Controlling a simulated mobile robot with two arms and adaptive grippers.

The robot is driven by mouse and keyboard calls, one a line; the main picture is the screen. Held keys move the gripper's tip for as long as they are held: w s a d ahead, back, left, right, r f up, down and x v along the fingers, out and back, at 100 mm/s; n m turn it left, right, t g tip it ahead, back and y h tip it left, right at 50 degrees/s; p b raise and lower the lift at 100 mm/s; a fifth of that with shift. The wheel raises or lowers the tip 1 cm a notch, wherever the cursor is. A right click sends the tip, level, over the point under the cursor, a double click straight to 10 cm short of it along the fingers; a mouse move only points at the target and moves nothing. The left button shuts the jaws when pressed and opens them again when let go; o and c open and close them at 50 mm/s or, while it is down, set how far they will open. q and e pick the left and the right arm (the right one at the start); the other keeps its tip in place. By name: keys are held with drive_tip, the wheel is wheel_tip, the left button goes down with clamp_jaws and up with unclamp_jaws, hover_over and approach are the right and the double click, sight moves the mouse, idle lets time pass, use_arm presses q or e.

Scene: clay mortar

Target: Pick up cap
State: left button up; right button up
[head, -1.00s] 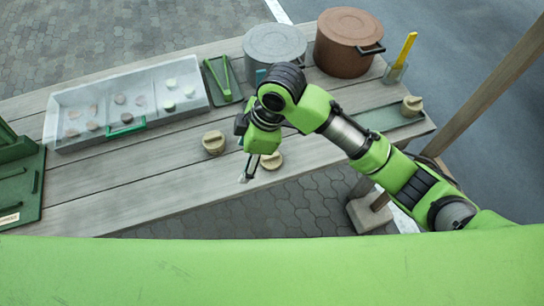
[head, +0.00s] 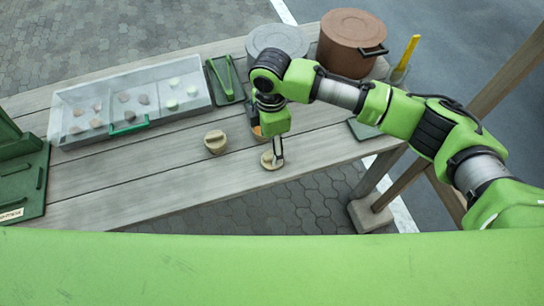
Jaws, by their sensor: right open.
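A round tan cap (head: 267,163) with a raised grip lies near the front edge of the wooden table. My right gripper (head: 278,155) points down over this cap, with its fingers at or just above the raised grip. It is open, and I cannot tell whether it touches the cap. A second, similar tan cap (head: 215,143) lies to the left, apart from the gripper. My left gripper is not in view.
A clear tray (head: 75,142) with several small pieces stands at the left, beside green tongs on a green tray (head: 239,96). A grey pot (head: 278,36) and brown pot (head: 345,42) stand at the back. The front left tabletop (head: 130,185) is clear.

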sight(271, 156)
drive_tip(key=shift+s+f+p, duration=0.1)
drive_tip(key=shift+f+p, duration=0.55)
drive_tip(key=shift+f, duration=2.2)
drive_tip(key=shift+c, duration=0.3)
drive_tip(key=c, duration=0.7)
